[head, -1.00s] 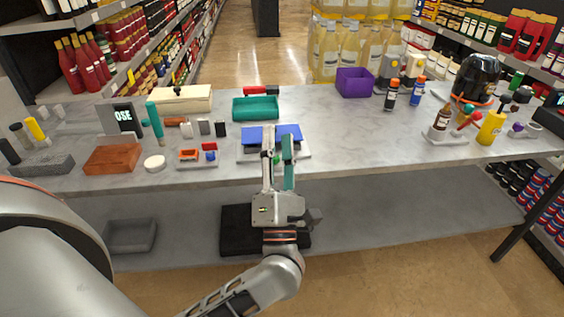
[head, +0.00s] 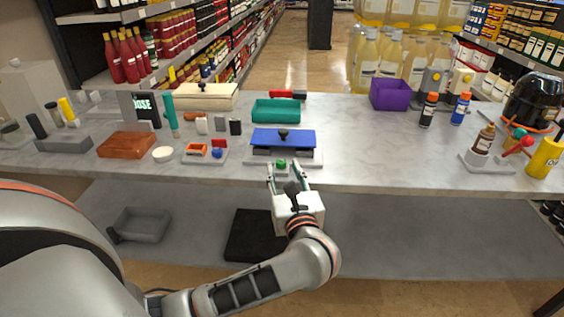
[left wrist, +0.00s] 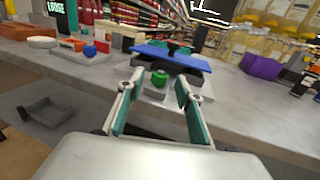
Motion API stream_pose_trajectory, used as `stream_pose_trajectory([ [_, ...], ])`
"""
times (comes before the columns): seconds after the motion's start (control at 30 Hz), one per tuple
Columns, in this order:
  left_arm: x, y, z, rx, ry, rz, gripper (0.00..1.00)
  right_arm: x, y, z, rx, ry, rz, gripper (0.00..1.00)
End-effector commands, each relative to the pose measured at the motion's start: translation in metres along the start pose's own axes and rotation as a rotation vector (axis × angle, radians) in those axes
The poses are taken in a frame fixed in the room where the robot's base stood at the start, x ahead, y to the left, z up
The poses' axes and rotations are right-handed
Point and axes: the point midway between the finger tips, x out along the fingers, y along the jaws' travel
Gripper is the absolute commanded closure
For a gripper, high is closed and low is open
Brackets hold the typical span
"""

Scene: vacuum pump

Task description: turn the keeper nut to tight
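A device with a blue top plate (head: 266,139) and grey base (head: 262,159) stands near the table's front edge. A black knob (head: 283,133) rises from the plate. A green knob (head: 281,164) sits at the base's front. Which part is the keeper nut I cannot tell. My left gripper (head: 286,170) is open and empty at the front edge, and the green knob shows between its fingertips. In the left wrist view the green knob (left wrist: 159,78) lies between the open fingers (left wrist: 160,82), below the blue plate (left wrist: 171,57). No contact is visible. My right gripper is out of view.
A teal tray (head: 276,110) stands behind the device. A purple bin (head: 390,96) stands back right.

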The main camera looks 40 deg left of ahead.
Motion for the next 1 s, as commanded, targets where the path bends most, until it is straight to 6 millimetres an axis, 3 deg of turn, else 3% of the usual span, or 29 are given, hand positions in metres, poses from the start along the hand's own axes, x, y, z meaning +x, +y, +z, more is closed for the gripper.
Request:
stream_pose_trajectory([
  [0.1,0.019,0.001,0.000,0.003,-0.003,0.002,0.65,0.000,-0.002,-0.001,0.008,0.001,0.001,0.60],
  [0.3,0.038,0.000,-0.001,0.003,-0.001,0.001,0.65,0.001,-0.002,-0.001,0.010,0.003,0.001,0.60],
  [0.63,0.042,0.000,0.000,0.002,0.000,0.001,0.65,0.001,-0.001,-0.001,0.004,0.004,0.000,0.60],
  [0.8,0.042,0.000,0.000,0.002,0.000,0.001,1.00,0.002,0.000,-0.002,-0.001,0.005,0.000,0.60],
  [1.0,0.042,0.001,-0.001,0.003,0.000,-0.003,1.00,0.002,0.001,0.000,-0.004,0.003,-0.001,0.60],
])
